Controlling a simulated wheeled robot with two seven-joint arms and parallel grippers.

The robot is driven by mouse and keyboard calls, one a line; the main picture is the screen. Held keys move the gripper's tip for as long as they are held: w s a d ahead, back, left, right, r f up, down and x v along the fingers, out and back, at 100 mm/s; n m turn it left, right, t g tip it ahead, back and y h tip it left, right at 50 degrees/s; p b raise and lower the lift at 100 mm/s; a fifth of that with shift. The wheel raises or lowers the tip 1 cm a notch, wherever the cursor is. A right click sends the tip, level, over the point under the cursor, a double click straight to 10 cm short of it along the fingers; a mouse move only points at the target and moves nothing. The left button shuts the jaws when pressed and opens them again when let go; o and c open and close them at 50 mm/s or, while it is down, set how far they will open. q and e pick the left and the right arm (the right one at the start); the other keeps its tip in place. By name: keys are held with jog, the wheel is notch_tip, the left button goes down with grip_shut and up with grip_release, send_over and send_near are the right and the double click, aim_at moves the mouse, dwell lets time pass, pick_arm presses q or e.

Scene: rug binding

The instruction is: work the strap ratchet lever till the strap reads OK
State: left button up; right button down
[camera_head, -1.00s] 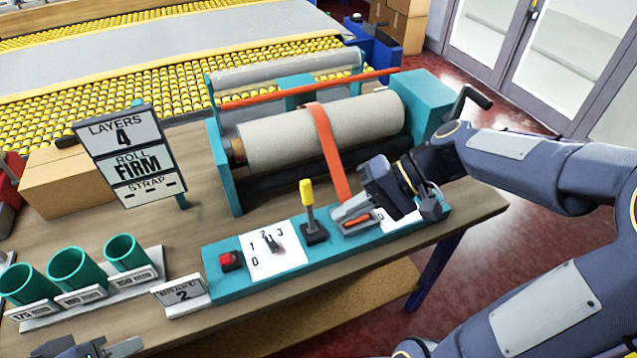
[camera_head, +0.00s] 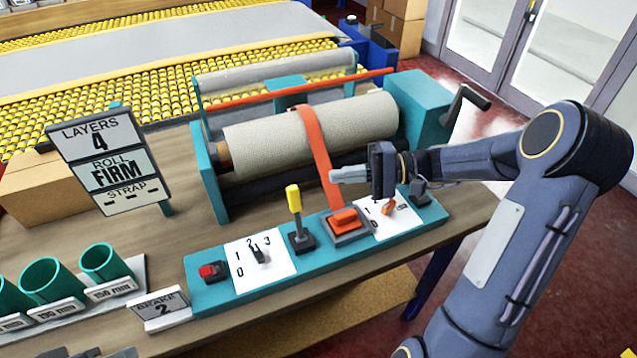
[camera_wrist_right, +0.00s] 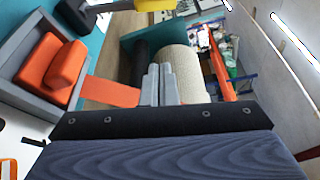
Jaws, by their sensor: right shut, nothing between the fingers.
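The strap ratchet, a grey housing with an orange lever (camera_head: 345,218), sits on the teal control bar. It also shows in the right wrist view (camera_wrist_right: 62,62). The orange strap (camera_head: 318,150) runs from behind it up over the beige roll (camera_head: 260,140). The sign (camera_head: 122,190) shows only dashes beside STRAP. My right gripper (camera_head: 335,176) is shut and empty, above and behind the ratchet near the strap; its closed fingers (camera_wrist_right: 160,85) show in the right wrist view. Only a sliver of my left gripper (camera_head: 95,353) shows at the lower left edge; its jaws cannot be made out.
A yellow-knobbed lever (camera_head: 295,205) stands just left of the ratchet, with a numbered dial (camera_head: 258,255) and red button (camera_head: 211,271) beyond. Another white dial plate (camera_head: 400,222) lies to its right. Green cups (camera_head: 105,263) stand at the left.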

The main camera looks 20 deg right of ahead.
aim_at(294, 199)
jog(key=r+p+x, duration=0.1)
jog(key=x, duration=0.9)
jog(key=s, duration=0.4)
jog(key=shift+d+p, duration=0.25)
jog(key=shift+p, duration=0.15)
jog(key=s+n+y+b, duration=0.3)
jog(key=s+n+b, duration=0.6)
jog(key=b, duration=1.3)
jog(key=shift+s+f+n+y, duration=0.2)
jog(key=shift+n+y, duration=0.1)
jog(key=shift+n, duration=0.6)
jog(key=shift+d, duration=0.1)
